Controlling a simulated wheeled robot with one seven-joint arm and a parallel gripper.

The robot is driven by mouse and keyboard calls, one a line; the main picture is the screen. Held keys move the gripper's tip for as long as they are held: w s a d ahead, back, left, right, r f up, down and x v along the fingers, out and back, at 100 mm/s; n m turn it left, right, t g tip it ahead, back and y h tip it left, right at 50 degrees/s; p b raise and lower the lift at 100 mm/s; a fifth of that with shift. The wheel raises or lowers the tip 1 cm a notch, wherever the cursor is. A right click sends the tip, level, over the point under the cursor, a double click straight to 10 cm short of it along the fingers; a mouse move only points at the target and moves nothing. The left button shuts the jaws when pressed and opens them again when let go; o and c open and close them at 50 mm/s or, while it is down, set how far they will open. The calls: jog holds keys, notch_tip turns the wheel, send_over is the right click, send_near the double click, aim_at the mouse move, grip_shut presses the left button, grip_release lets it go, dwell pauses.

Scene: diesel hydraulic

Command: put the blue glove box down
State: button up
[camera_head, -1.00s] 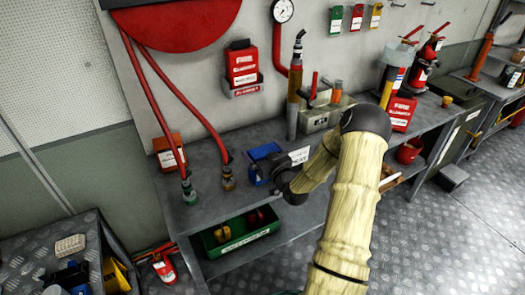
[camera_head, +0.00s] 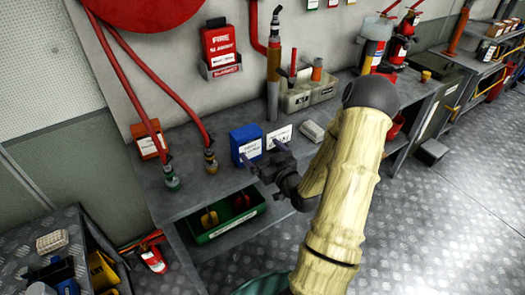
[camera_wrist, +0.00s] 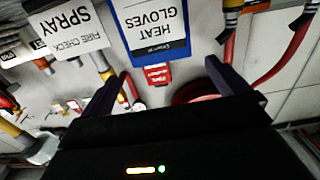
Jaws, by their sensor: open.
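The blue glove box (camera_head: 246,136) stands upright on the upper shelf of the grey bench (camera_head: 190,195), left of a white sign card. In the wrist view the blue box (camera_wrist: 152,50) appears upside down, its white label reading "HEAT GLOVES". My gripper (camera_head: 263,153) is open and empty in front of the box. In the wrist view its two fingers (camera_wrist: 168,82) are spread apart, with the box beyond their tips and nothing between them.
A white "FIRE CHECK SPRAY" card (camera_wrist: 66,28) stands beside the box. A grey block (camera_head: 311,132) and a tool caddy (camera_head: 310,95) are to the right. Red hoses (camera_head: 140,85) hang at the left. A green tray (camera_head: 225,217) lies on the lower shelf.

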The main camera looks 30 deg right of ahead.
jog(key=a+f+n+g, duration=0.2)
jog(key=a+f+g, duration=0.1)
jog(key=a+g, duration=0.45)
jog(key=s+a+r+m+g, duration=0.1)
jog(key=s+a+r+g, duration=0.2)
jog(key=s, duration=0.4)
jog(key=s+a+r+m+g, duration=0.1)
jog(key=s+a+r+g, duration=0.2)
jog(key=s+a+g, duration=0.2)
jog(key=s+a, duration=0.2)
jog(key=s, duration=0.1)
jog(key=shift+s+a+h, duration=0.3)
jog(key=w+p+v, duration=0.2)
jog(key=p+v, duration=0.9)
jog(key=shift+w+r+p, duration=0.2)
jog(key=shift+r+p, duration=0.1)
jog(key=shift+r, duration=0.1)
jog(key=shift+f, duration=0.1)
